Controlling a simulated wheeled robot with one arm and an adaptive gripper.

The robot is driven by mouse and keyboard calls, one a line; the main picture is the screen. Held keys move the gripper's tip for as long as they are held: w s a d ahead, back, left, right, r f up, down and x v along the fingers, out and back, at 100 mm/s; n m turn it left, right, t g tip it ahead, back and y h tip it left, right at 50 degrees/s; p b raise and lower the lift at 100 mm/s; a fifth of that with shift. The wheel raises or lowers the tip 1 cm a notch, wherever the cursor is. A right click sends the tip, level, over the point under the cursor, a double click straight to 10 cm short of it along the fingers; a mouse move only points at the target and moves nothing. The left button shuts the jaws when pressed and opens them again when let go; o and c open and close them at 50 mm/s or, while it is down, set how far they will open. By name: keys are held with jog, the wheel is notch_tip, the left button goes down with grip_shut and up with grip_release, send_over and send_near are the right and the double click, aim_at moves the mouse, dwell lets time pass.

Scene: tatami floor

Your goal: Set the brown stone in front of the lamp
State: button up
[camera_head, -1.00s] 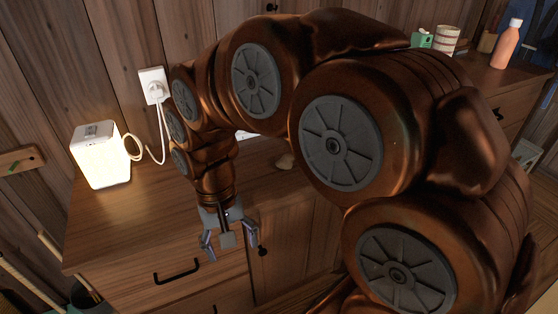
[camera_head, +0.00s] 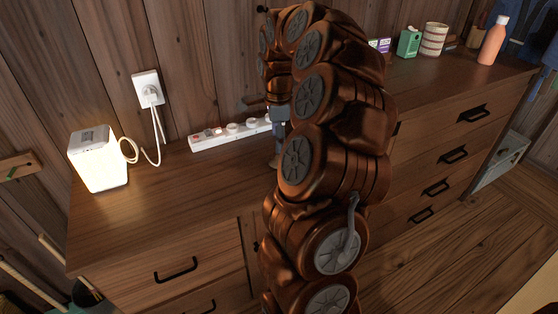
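The lamp (camera_head: 98,165) is a glowing white box at the left end of the wooden cabinet top. I cannot see the brown stone now; a small tan lump showed on the cabinet top earlier, and my arm now covers that area. My gripper (camera_head: 276,152) is low over the cabinet top, right of the lamp and near the power strip. It is mostly hidden by my arm, with only a grey part and one finger showing, so its opening and any contents cannot be made out.
A white power strip (camera_head: 229,132) lies along the wall, left of my gripper. A wall outlet (camera_head: 147,88) has a cord hanging to the lamp. A green box (camera_head: 409,43), a striped cup (camera_head: 433,39) and an orange bottle (camera_head: 493,41) stand at the right. The cabinet top before the lamp is clear.

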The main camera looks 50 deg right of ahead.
aim_at(279, 156)
jog(key=shift+s+f, duration=0.1)
jog(key=shift+f, duration=3.5)
grip_shut()
